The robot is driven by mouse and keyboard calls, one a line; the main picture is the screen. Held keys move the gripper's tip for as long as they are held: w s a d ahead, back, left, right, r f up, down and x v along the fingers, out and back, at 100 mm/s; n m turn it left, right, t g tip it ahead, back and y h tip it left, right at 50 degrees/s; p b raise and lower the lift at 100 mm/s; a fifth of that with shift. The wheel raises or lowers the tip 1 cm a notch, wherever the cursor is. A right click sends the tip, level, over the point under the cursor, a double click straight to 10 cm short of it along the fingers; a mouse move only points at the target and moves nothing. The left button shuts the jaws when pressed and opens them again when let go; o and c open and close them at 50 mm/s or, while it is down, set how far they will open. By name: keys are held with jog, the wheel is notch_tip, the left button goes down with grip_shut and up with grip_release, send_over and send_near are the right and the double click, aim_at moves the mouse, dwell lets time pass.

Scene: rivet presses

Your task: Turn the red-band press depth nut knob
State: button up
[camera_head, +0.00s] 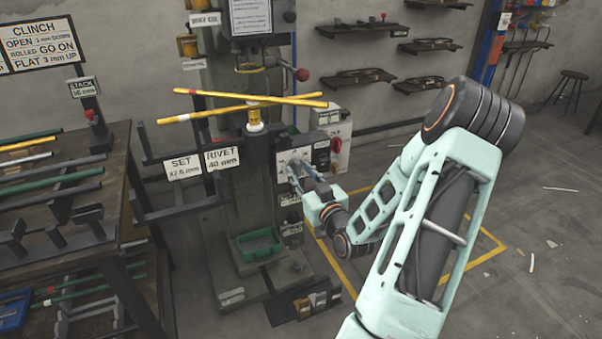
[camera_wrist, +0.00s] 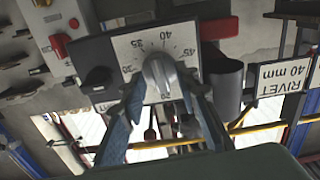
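The depth nut knob (camera_wrist: 160,72) is a grey pointer knob on a white dial plate (camera_wrist: 128,48) with printed numbers, upside down in the wrist view. In the head view the dial plate (camera_head: 290,158) is on the front of the grey-green press (camera_head: 243,200), below two crossed yellow bars. My gripper (camera_wrist: 160,92) is open, with its blue-grey fingers on either side of the knob's lower end. I cannot tell whether they touch it. In the head view my gripper (camera_head: 299,178) reaches to the dial from the right.
Signs reading SET (camera_head: 183,168) and RIVET 40 mm (camera_head: 222,157) hang left of the dial. A rack of tubes (camera_head: 60,180) stands left. Floor at right is mostly clear.

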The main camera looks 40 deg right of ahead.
jog(key=v, duration=1.2)
jog(key=shift+f, duration=0.1)
